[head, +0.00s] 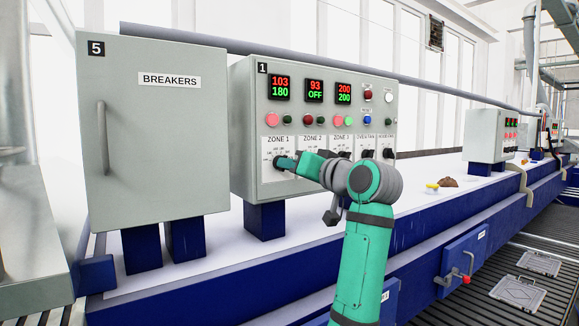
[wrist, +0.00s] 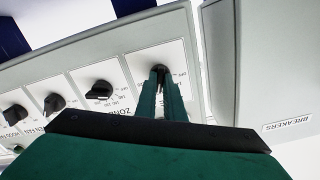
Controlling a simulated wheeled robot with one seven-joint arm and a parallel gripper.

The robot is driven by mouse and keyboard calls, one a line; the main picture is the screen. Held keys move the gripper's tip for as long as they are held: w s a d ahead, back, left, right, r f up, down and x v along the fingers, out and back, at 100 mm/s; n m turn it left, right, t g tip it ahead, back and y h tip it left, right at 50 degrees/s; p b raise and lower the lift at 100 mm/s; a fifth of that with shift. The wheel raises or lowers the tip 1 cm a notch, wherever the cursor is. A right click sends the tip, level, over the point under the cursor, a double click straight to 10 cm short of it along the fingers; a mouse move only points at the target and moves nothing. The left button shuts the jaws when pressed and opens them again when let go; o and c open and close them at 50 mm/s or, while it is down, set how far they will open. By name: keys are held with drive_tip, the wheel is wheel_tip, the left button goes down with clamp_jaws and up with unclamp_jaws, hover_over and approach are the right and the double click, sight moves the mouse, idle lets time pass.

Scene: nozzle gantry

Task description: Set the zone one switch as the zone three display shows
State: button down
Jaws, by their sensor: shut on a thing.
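The zone one switch (wrist: 160,68) is a black knob on the grey control panel (head: 240,130) marked 1. My gripper (head: 281,162) reaches it from the right, and in the wrist view the fingers (wrist: 160,76) are shut on it. The fingers hide most of the knob, so I cannot tell where it points. The zone one display (head: 280,87) reads 103 in red over 180 in green. The zone three display (head: 344,94) reads 200 over 200. The zone two display (head: 314,91) reads 93 over OFF.
The zone two knob (wrist: 100,90) and zone three knob (wrist: 54,103) sit beside the held one. The grey breakers cabinet (head: 150,130) stands just left of the panel. A blue beam (head: 200,277) runs below. A yellow-topped item (head: 432,186) and brown lump (head: 449,182) lie to the right.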

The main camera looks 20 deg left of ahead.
drive_tip(key=shift+f+m, duration=0.15)
drive_tip(key=shift+m, duration=1.85)
drive_tip(key=c, duration=1.9)
unclamp_jaws()
drive_tip(key=shift+o, duration=0.2)
drive_tip(key=shift+d, duration=0.1)
drive_tip(key=v, duration=1)
drive_tip(key=shift+s+d, duration=0.25)
